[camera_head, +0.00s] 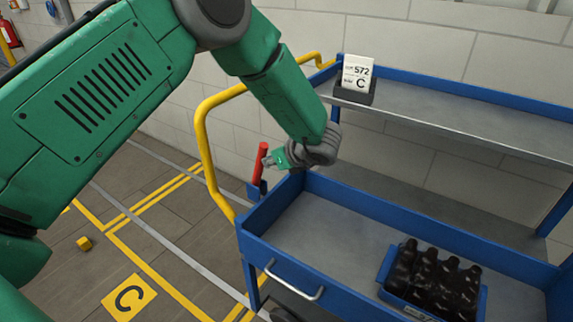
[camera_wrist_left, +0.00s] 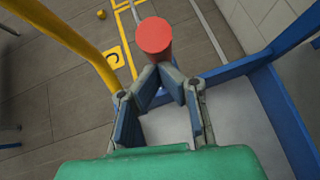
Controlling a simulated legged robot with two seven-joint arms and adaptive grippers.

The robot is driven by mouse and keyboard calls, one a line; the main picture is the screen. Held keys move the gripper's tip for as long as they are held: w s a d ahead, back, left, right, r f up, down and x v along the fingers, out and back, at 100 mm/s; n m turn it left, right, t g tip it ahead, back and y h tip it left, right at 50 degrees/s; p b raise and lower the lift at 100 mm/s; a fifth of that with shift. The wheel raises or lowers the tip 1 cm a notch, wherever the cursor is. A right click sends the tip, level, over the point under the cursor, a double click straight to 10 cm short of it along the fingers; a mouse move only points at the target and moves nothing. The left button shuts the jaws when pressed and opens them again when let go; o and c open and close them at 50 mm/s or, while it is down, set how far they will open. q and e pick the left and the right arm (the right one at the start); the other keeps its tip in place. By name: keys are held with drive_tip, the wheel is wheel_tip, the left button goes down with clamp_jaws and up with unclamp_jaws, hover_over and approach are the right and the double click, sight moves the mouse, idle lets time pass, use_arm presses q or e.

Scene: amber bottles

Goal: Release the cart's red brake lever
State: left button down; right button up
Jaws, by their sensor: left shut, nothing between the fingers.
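The red brake lever (camera_head: 259,162) stands nearly upright at the left end of the blue cart (camera_head: 257,248), beside its yellow handle. Its round red top shows in the left wrist view (camera_wrist_left: 153,36), just beyond my fingertips. My left gripper (camera_head: 267,160) is at the lever's upper part, on its right side in the head view. In the left wrist view the fingertips (camera_wrist_left: 162,73) meet with nothing between them. I cannot tell whether they touch the lever. The lever's lower end is partly hidden. My right gripper is not in view.
The yellow handle (camera_head: 204,150) curves close left of the lever. A blue crate of dark bottles (camera_head: 434,280) sits on the lower tray. A card sign (camera_head: 356,78) stands on the upper shelf. A small yellow block (camera_head: 84,243) lies on the floor.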

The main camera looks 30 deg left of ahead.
use_arm(q)
drive_tip(key=shift+w+a, duration=0.15)
drive_tip(key=shift+a, duration=0.85)
drive_tip(key=a+h+p, duration=0.1)
drive_tip(key=a+r+h, duration=0.1)
drive_tip(key=a, duration=0.1)
drive_tip(key=shift+w+r+p, duration=0.1)
drive_tip(key=shift+r+p, duration=0.1)
drive_tip(key=shift+p, duration=0.15)
drive_tip(key=shift+w+a+r+h+b, duration=0.1)
drive_tip(key=shift+a+h+b, duration=0.1)
drive_tip(key=shift+a, duration=0.45)
drive_tip(key=shift+w+a+r+h+b, duration=0.1)
drive_tip(key=shift+a+b, duration=0.05)
drive_tip(key=shift+a, duration=0.5)
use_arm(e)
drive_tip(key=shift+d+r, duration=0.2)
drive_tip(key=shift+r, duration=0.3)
